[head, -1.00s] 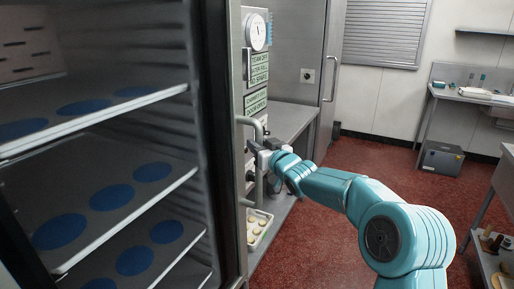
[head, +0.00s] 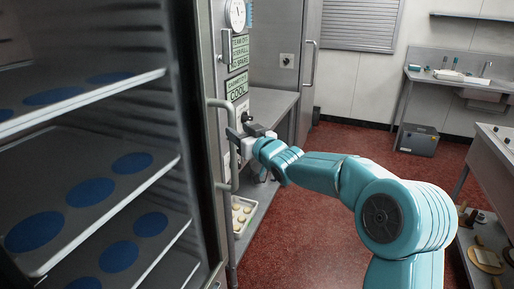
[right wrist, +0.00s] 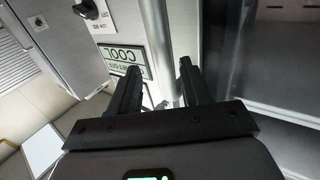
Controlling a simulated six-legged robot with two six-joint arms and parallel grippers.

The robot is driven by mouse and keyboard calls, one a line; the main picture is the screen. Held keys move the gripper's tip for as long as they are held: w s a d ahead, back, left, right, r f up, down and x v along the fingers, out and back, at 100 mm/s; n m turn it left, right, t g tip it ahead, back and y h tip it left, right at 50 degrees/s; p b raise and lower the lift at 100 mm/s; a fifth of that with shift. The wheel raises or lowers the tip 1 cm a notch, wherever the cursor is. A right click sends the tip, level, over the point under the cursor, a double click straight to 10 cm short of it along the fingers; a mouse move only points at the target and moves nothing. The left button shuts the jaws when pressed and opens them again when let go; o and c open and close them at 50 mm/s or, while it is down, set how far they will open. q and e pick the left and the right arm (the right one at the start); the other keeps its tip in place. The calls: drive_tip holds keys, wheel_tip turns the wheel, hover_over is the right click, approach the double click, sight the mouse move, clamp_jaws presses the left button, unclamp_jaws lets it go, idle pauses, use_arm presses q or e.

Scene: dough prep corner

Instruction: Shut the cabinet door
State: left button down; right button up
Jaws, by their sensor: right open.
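The steel cabinet (head: 172,75) fills the left of the head view. Its inside is exposed, with shelves bearing blue discs. A tall upright bar handle (head: 224,115) stands on the steel front at the cabinet's right; how far the door stands open is hard to tell. My right gripper (head: 236,146) is open at the handle's middle. In the right wrist view, the bar (right wrist: 160,50) runs between its two spread fingers (right wrist: 158,80); contact is not clear. My left gripper is not in view.
A steel bench (head: 268,105) stands beyond the handle, with a tray of round pieces (head: 241,214) low beneath it. A gauge (head: 236,13) and green signs (head: 239,52) are above. A grey box (head: 418,140) stands farther back. Red floor (head: 310,225) is open in the middle.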

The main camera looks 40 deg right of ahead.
drive_tip(key=s+a+b, duration=0.1)
drive_tip(key=s+b, duration=0.1)
drive_tip(key=s, duration=1)
drive_tip(key=shift+s, duration=0.3)
